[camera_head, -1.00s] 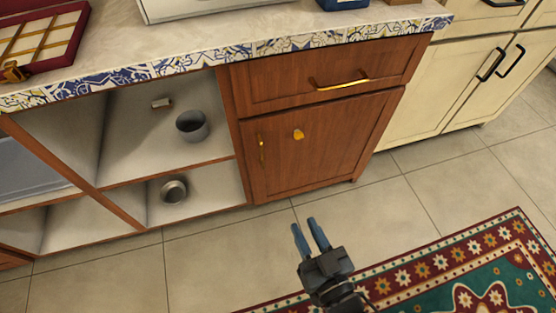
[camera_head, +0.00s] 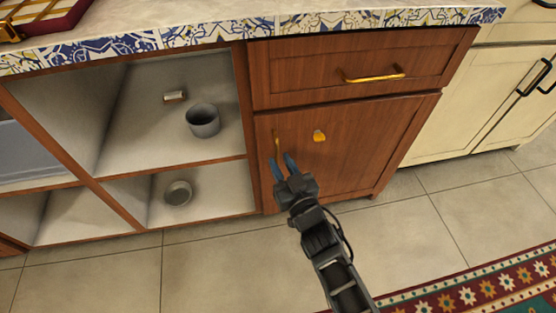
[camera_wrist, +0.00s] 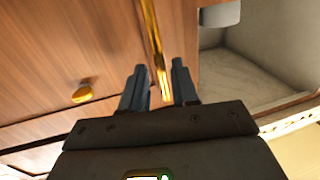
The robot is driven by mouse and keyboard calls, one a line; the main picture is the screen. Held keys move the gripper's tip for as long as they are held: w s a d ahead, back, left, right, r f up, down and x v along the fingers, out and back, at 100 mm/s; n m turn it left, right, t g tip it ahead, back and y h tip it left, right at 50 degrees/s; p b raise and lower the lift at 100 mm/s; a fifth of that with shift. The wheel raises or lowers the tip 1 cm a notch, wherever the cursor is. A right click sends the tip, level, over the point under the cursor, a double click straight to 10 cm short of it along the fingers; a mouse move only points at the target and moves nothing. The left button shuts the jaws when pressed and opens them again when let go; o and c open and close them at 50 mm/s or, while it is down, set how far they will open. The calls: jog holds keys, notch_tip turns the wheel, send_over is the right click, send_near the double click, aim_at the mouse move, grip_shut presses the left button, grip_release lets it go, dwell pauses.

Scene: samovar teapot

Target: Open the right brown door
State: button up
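The brown door (camera_head: 345,165) is shut, below a brown drawer in the right part of the counter. Its vertical gold handle (camera_head: 277,144) is near the door's left edge, and a gold knob-like piece (camera_head: 319,136) sits to the right of it. My gripper (camera_head: 282,164) is at the lower end of the handle with its blue fingers apart. In the wrist view, the handle (camera_wrist: 155,45) runs down between the open fingers (camera_wrist: 157,85), with a gap on each side. The gold piece (camera_wrist: 82,95) shows at left on the door.
The drawer (camera_head: 350,72) above has a gold handle. Open shelves at left hold a grey pot (camera_head: 203,120), a small cylinder (camera_head: 175,96) and a metal bowl (camera_head: 178,193). Cream cabinets (camera_head: 470,105) stand at right. A patterned rug (camera_head: 470,295) lies on the tiled floor.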

aim_at(278, 158)
jog(key=shift+b+x, duration=0.5)
jog(key=shift+x, duration=1)
grip_shut()
